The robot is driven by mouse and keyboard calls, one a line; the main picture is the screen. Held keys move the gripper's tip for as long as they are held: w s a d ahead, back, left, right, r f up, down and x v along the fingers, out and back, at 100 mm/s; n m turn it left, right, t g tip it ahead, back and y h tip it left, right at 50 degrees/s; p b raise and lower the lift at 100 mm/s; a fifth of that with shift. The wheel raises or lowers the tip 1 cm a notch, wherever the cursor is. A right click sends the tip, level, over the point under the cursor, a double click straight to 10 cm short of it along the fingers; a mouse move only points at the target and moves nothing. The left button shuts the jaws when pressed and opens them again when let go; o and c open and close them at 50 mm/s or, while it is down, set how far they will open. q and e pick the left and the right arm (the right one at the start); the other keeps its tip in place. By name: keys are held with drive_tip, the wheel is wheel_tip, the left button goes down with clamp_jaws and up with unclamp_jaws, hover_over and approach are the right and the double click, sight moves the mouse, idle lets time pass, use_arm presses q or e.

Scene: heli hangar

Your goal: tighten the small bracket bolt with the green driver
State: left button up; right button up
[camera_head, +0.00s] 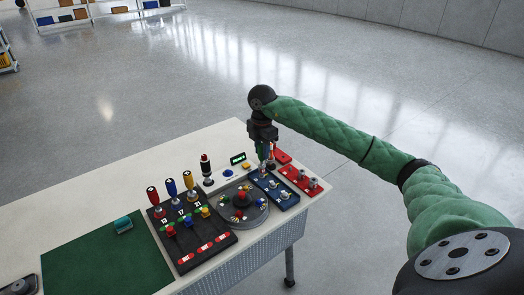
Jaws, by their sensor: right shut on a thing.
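My right gripper (264,147) points down over the far right part of the table and is shut on the green driver (262,152). The driver shows only as a green patch between the fingers; its tip is hard to make out. Below are a blue tray (284,204) and a red tray (312,189), each bearing small metal bracket parts. The gripper is above the far end of the blue tray. The small bracket bolt is too small to tell apart, and I cannot tell whether the driver touches it. My left gripper is not in view.
A black rack (189,258) holds red, blue and yellow drivers; a black-and-red driver (206,168) stands behind. A round grey turntable (239,213) sits beside the blue tray. A green mat (105,262) with a teal block (123,225) lies left. The table's far left is clear.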

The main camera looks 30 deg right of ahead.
drive_tip(key=shift+r+p, duration=0.35)
drive_tip(key=shift+r, duration=0.4)
drive_tip(key=shift+r+p, duration=0.95)
drive_tip(key=shift+r, duration=1)
